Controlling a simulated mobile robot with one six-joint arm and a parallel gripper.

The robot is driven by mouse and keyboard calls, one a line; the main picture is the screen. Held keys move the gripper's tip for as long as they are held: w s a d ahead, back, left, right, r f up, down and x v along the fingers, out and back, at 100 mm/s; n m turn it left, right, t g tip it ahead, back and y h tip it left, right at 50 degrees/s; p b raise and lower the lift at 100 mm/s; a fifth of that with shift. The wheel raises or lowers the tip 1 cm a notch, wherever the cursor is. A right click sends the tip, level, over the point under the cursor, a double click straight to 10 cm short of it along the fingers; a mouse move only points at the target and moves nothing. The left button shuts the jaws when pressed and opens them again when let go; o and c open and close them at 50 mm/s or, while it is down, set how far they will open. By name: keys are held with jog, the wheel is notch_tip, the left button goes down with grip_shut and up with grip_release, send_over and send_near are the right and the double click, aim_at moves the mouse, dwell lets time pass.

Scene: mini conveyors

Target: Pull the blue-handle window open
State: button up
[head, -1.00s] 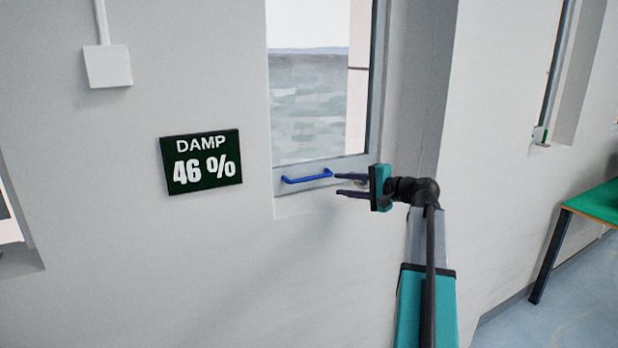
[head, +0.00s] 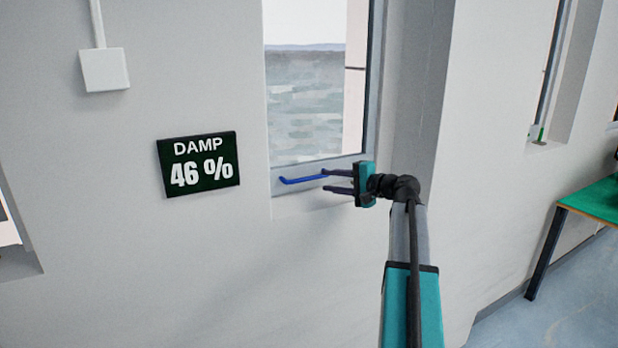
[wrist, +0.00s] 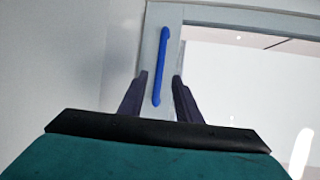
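The window (head: 308,108) is set in the wall recess, with a pale grey frame. Its blue handle (head: 300,179) is a bar on the bottom rail of the frame. My gripper (head: 325,180) is at the right end of the handle, with its fingers pointing left in the head view. In the wrist view the blue handle (wrist: 160,68) runs lengthwise, and its near end lies between the two dark finger tips (wrist: 159,78). The fingers are open, with a gap on each side of the handle. I cannot see any contact. The window looks closed.
A dark sign reading DAMP 46 % (head: 198,164) hangs on the wall left of the window. A white box (head: 104,70) is above it. A green-topped table (head: 592,197) stands at the far right. The wall below the window is clear.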

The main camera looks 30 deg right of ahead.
aim_at(311, 178)
jog(key=p+x, duration=0.2)
jog(key=x, duration=0.7)
jog(key=shift+w+a+f+p, duration=0.1)
jog(key=shift+w+a+p, duration=0.05)
jog(key=shift+p, duration=0.15)
grip_shut()
